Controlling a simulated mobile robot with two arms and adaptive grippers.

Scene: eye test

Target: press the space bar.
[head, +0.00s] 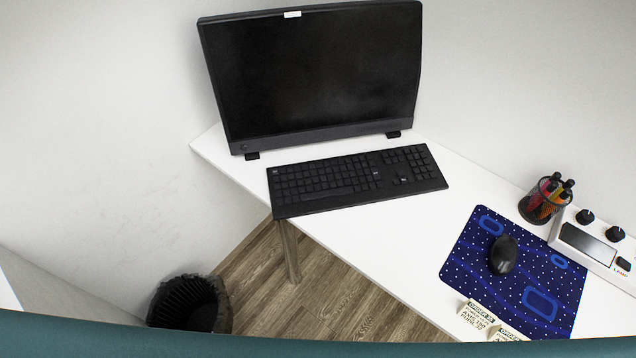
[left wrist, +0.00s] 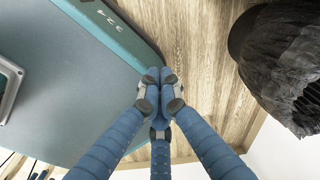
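A black keyboard (head: 357,180) lies on the white desk, in front of a dark monitor, in the head view. Its space bar (head: 327,194) is the long key in the row nearest the front edge, dark and hard to tell from the other keys. Nothing touches the keyboard. My left gripper (left wrist: 160,88) shows only in the left wrist view, its three blue fingers drawn together at the tips with nothing seen between them. It is over the wooden floor, away from the keyboard. My right gripper is in neither view.
The monitor (head: 315,75) stands behind the keyboard. To the right are a blue mouse mat (head: 470,255) with a black mouse (head: 503,254), a pen cup (head: 545,199) and a white lamp panel (head: 590,245). A black bin (head: 190,305) stands on the floor, also in the left wrist view (left wrist: 285,65).

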